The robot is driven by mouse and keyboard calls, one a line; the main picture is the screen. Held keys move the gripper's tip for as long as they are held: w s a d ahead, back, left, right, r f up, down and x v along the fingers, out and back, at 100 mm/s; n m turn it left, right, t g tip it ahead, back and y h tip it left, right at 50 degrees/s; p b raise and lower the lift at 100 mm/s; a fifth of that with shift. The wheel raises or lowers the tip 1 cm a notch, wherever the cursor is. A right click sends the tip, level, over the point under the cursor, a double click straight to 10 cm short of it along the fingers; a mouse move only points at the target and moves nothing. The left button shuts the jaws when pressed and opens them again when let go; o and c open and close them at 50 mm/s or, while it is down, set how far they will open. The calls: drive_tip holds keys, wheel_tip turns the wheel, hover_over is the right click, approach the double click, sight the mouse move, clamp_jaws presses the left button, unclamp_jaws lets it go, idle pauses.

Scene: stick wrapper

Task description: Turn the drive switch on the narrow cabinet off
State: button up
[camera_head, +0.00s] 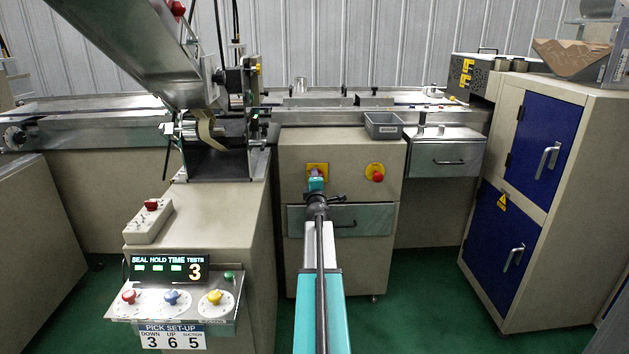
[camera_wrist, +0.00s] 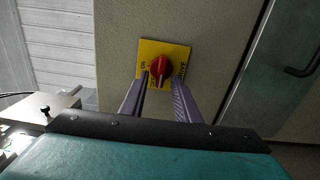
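The drive switch is a red rotary knob (camera_wrist: 160,67) on a square yellow plate (camera_wrist: 178,48) with dark lettering. Its grip bar runs roughly up and down in the wrist view, with "ON" lettered at the left. The plate is on the front of the narrow cabinet (camera_head: 345,150), at its upper left in the head view, where my gripper (camera_head: 317,175) largely hides the knob. In the wrist view the two grey fingers (camera_wrist: 161,80) are apart, one each side of the knob's lower part. A gap shows between them; contact cannot be told.
A red button (camera_head: 377,177) on a round yellow plate is right of the switch. A drawer with a dark handle (camera_head: 345,225) is below. A control console (camera_head: 175,300) stands at left, a blue-doored cabinet (camera_head: 545,190) at right.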

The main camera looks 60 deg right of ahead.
drive_tip(key=shift+a, duration=0.1)
drive_tip(key=v, duration=1.3)
drive_tip(key=shift+s+a, duration=0.2)
drive_tip(key=shift+a, duration=0.05)
idle(0.5)
idle(0.6)
